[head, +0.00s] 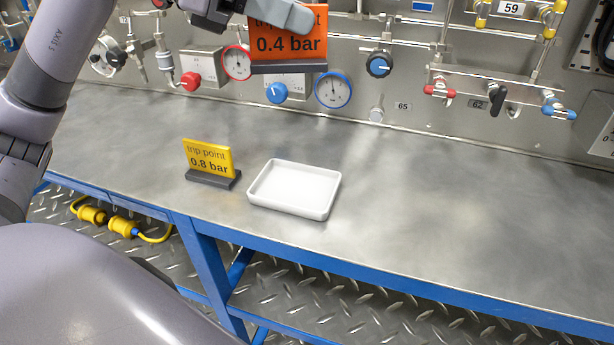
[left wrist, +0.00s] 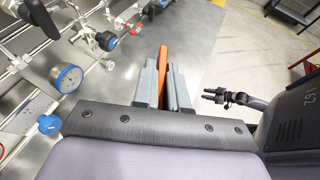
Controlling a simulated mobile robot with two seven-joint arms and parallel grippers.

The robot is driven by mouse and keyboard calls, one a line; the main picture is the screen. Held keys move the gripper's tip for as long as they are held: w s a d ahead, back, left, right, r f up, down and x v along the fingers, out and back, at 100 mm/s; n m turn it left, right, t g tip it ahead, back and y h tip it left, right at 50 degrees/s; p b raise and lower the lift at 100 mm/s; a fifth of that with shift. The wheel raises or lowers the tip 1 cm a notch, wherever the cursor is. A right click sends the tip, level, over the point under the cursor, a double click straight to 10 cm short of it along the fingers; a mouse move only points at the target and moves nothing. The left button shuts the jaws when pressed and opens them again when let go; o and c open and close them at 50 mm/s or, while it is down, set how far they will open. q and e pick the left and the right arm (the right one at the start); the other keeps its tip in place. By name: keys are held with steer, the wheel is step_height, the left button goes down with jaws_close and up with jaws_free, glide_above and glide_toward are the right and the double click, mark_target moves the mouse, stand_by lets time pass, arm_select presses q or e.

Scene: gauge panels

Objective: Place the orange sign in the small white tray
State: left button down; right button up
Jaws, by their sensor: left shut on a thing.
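The orange sign (head: 288,45), marked "0.4 bar" on a dark base, is held upright in the air at the top of the head view. My left gripper (head: 283,12) is shut on its upper part, and one finger covers some of its top line of text. In the left wrist view the sign (left wrist: 163,70) shows as a thin orange strip between the fingers of my left gripper (left wrist: 162,82). The small white tray (head: 294,189) lies empty on the metal bench, below the sign in the picture.
A yellow sign (head: 208,160), marked "0.8 bar", stands on its dark base just left of the tray. The bench (head: 430,210) is clear to the right. A back panel with gauges (head: 333,89), knobs (head: 379,64) and pipes rises behind it. A blue edge (head: 400,286) borders the front.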

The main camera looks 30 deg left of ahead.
arm_select(q)
steer(key=shift+d+f, duration=0.1)
steer(key=shift+d, duration=0.05)
steer(key=b, duration=0.6)
glide_above(296, 191)
step_height(296, 191, down, 15)
steer(key=shift+f+b, duration=0.4)
steer(key=shift+f, duration=2)
arm_select(e)
steer(key=shift+w+a+f, duration=0.1)
steer(key=shift+w+f, duration=0.1)
steer(key=shift+f, duration=0.55)
steer(key=shift+w+a+f, duration=0.1)
steer(key=shift+w+f, duration=0.05)
steer(key=shift+f, duration=0.55)
steer(key=shift+w+a+f, duration=0.1)
steer(key=shift+w+f, duration=0.1)
steer(key=shift+f, duration=0.55)
steer(key=shift+f, duration=0.1)
arm_select(q)
steer(key=shift+f+b, duration=0.25)
steer(key=shift+b, duration=0.05)
steer(key=c, duration=1.2)
jaws_free()
steer(key=shift+r, duration=0.1)
steer(key=shift+o, duration=0.2)
arm_select(e)
steer(key=shift+a+f, duration=0.1)
